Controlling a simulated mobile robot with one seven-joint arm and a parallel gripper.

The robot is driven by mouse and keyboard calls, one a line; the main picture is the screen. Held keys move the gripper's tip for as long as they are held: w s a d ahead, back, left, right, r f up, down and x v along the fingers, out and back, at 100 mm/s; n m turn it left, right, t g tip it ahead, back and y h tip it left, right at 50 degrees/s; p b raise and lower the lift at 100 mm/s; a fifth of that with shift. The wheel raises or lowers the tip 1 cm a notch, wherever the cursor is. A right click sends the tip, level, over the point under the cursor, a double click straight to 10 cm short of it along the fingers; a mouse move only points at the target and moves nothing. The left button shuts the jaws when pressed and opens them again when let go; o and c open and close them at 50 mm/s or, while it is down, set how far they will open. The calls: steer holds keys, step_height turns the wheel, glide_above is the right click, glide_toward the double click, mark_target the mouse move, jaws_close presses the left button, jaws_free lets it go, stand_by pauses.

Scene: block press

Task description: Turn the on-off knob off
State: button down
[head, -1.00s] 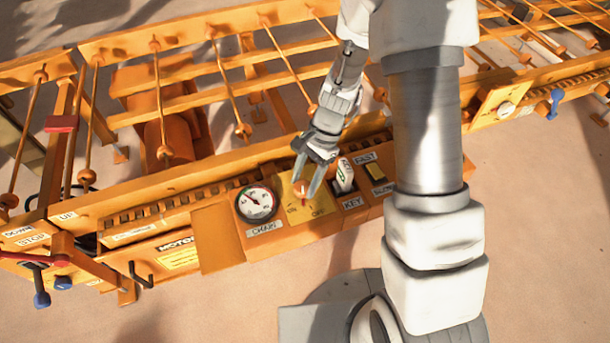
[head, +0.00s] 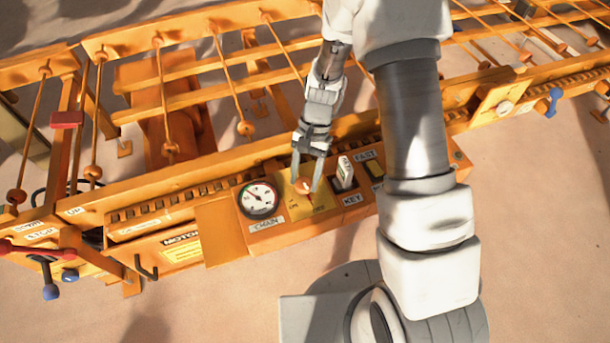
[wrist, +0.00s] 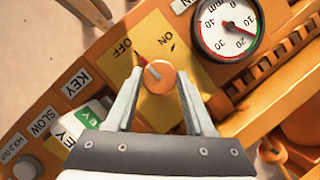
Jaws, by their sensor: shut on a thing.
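The on-off knob (head: 303,187) is a small round orange knob on a yellow plate (head: 296,211) on the machine's control panel. In the wrist view the knob (wrist: 161,80) has a grey bar on its face, and a red pointer at its edge points toward the OFF label (wrist: 122,49). The ON label (wrist: 166,39) is to the right of that. My gripper (head: 306,184) reaches down from above. In the wrist view my gripper (wrist: 159,76) has one finger on each side of the knob and is shut on it.
A round dial gauge (head: 259,199) sits left of the knob plate. A key switch (head: 345,173) stands close on the right, near my finger. A FAST/SLOW switch (head: 375,170) is beyond it. Orange rails and rods rise behind the panel.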

steer(key=shift+c, duration=1.3)
jaws_free()
steer(key=p+v, duration=0.4)
steer(key=v, duration=1.3)
steer(key=shift+r, duration=0.15)
steer(key=s+d+r+n+t+p, duration=0.1)
steer(key=s+d+r+t+p, duration=0.15)
steer(key=r, duration=0.75)
steer(key=s+d+r+n+t+p, duration=0.1)
steer(key=s+r+n+t+p, duration=0.2)
steer(key=r, duration=0.6)
steer(key=s+d+r+t+h+p, duration=0.1)
steer(key=s+d+r+t+p, duration=0.1)
steer(key=s+r, duration=0.3)
steer(key=s+d+r+n+t+h+p, duration=0.1)
steer(key=s+r+t+p, duration=0.1)
steer(key=s+r, duration=0.4)
steer(key=shift+s+d+n+p, duration=0.35)
steer(key=shift+s+p, duration=0.1)
steer(key=shift+s, duration=0.8)
